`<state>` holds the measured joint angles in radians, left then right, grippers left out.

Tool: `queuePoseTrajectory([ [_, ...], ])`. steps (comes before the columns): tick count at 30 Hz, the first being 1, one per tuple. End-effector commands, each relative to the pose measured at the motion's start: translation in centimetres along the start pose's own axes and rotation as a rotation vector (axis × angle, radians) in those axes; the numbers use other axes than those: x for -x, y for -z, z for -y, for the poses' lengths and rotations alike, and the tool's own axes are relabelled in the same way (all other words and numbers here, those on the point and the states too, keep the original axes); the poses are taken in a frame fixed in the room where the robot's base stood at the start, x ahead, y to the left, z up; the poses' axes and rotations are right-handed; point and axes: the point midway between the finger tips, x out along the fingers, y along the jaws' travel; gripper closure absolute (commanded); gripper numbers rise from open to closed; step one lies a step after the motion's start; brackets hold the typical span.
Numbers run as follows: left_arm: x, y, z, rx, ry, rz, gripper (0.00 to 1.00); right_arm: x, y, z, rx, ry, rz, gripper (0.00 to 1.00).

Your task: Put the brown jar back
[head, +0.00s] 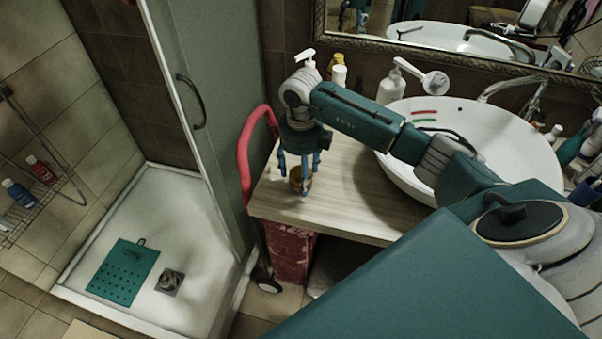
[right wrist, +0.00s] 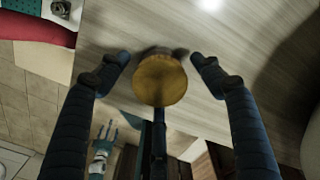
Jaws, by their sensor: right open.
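The brown jar (head: 296,183) stands upright on the wooden counter, near its left front end. In the right wrist view its round, yellow-brown top (right wrist: 160,80) faces the camera. My right gripper (head: 298,190) points down over the jar with its fingers spread. In the right wrist view the open fingers (right wrist: 164,68) are on either side of the jar, with a visible gap on each side. The lower part of the jar is partly hidden by the fingers in the head view.
The wooden counter (head: 345,215) has bare room right of the jar. A white basin (head: 510,150) stands farther right, under my right arm. A white soap bottle (head: 391,88) and smaller bottles (head: 338,78) stand at the back. A red curved handle (head: 243,150) rises beside the counter's left end.

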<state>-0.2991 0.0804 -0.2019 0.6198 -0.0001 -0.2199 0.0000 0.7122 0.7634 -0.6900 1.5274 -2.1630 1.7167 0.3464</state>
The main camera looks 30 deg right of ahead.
Motion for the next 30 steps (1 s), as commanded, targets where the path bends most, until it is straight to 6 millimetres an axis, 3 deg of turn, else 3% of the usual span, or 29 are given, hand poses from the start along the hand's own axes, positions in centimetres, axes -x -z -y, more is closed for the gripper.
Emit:
queuePoseTrajectory([
  [5, -0.6, -0.2, 0.0, 0.001, 0.0, 0.003, 0.22, 1.7, -0.2, 0.1, 0.001, 0.001, 0.005, 0.34],
  [18, -3.1, -0.5, 0.0, 0.003, 0.001, 0.003, 0.22, 10.4, -0.1, 0.0, 0.001, 0.001, 0.004, 0.34],
  [24, -3.4, -0.5, 0.0, 0.003, 0.001, 0.002, 0.22, 12.1, 0.0, 0.0, 0.0, 0.0, 0.001, 0.34],
  [30, -3.3, -0.4, 0.0, 0.003, 0.001, 0.002, 0.22, 12.3, 0.0, 0.0, 0.0, 0.0, 0.0, 0.34],
])
